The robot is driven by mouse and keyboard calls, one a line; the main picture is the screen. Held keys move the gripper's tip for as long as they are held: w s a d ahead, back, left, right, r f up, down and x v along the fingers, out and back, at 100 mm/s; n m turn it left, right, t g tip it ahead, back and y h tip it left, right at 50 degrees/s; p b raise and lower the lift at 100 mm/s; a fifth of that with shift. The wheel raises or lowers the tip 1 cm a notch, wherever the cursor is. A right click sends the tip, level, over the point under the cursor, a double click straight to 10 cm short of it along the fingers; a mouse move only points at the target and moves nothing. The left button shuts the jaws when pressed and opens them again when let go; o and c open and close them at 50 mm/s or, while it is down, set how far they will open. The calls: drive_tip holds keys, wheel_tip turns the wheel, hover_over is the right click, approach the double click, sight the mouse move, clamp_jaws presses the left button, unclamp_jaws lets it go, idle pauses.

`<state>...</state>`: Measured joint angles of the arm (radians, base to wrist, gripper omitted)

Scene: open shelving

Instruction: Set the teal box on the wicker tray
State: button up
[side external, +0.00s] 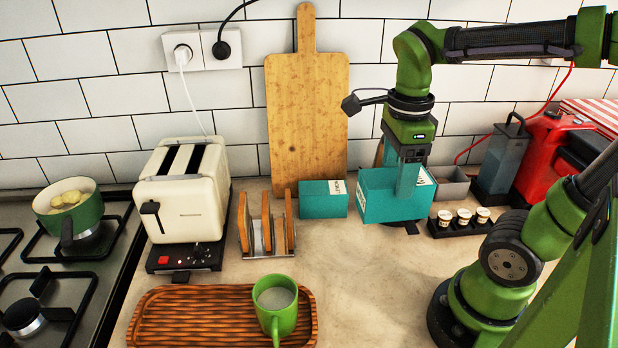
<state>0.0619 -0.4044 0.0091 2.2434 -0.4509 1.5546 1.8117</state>
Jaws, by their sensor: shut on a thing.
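A teal box (385,197) with a white label side is in my gripper (407,188), at the back right of the counter in the side external view. My gripper points down and is shut on this box. The far finger is hidden, and I cannot tell whether the box touches the counter. A second, smaller-looking teal box (323,200) stands just left of it, in front of the cutting board. The brown wicker tray (180,318) lies at the front left. A green mug (275,308) stands on its right part; its left part is bare.
A toast rack (267,232) with toast and a cream toaster (183,190) stand behind the tray. A hob with a green pot (70,212) is at left. A black holder with small cups (462,219) is right of the held box. The counter's middle is clear.

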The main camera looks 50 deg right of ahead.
drive_tip(key=w+a+r+n, duration=0.2)
drive_tip(key=w+a+n, duration=0.7)
drive_tip(key=w+a, duration=0.35)
drive_tip(key=w+a+f+n, duration=0.1)
drive_tip(key=a+n, duration=0.3)
drive_tip(key=a, duration=0.4)
drive_tip(key=w+a+f+n, duration=0.2)
drive_tip(key=a+n, duration=0.2)
drive_tip(key=a, duration=0.5)
drive_tip(key=shift+s+f, duration=0.15)
drive_tip(key=shift+f, duration=3.55)
drive_tip(key=shift+s+f, duration=0.1)
drive_tip(key=shift+f, duration=3.6)
drive_tip(key=shift+f, duration=0.1)
drive_tip(key=o, duration=1.3)
drive_tip(key=shift+o, duration=0.2)
